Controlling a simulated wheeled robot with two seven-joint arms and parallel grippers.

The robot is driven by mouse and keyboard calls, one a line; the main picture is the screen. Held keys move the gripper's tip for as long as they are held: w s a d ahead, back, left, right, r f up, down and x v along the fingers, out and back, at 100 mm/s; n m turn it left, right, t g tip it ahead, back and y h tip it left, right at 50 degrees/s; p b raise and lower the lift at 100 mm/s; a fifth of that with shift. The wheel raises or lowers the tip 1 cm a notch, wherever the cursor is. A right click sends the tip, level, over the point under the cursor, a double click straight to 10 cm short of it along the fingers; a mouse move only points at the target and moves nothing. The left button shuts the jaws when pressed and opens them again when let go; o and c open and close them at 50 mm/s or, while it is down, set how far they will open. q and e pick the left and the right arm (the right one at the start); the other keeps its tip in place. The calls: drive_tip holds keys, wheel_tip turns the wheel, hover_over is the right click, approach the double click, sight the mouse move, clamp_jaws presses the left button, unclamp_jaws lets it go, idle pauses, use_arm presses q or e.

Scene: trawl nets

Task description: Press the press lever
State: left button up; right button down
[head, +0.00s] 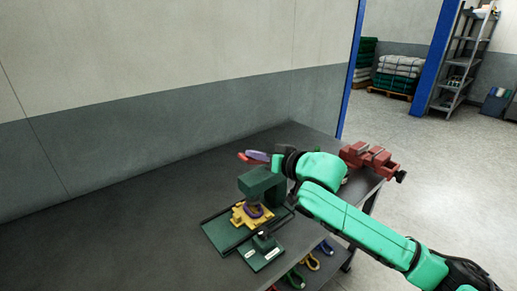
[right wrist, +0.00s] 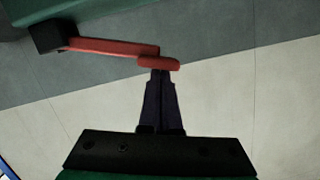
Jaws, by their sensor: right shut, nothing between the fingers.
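In the right wrist view the lever's red arm (right wrist: 110,46) runs from a dark block to a short rounded grip (right wrist: 158,64). My right gripper (head: 252,156) is shut and empty. In the right wrist view its fingertips (right wrist: 160,72) are right at the grip; I cannot tell whether they touch it. My left gripper is not in view.
A red vise (head: 369,159) sits at the bench's far right corner, close to my right arm. A green block with a label (head: 262,252) is in front of the press. Several coloured shackles (head: 313,262) lie below the bench top. The bench's left side (head: 110,240) is clear.

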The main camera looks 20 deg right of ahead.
drive_tip(key=shift+s+a+f+n, duration=0.15)
drive_tip(key=shift+a+f+n, duration=0.35)
drive_tip(key=shift+f, duration=0.25)
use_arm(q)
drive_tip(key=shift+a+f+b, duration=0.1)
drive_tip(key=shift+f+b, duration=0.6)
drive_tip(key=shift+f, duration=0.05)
use_arm(e)
drive_tip(key=shift+s+a+f+n+h, duration=0.1)
drive_tip(key=shift+a+f+n+h, duration=0.15)
drive_tip(key=shift+f+n, duration=0.35)
drive_tip(key=shift+s+a+f+n+h, duration=0.15)
drive_tip(key=shift+f+n+h, duration=0.25)
drive_tip(key=shift+f, duration=0.4)
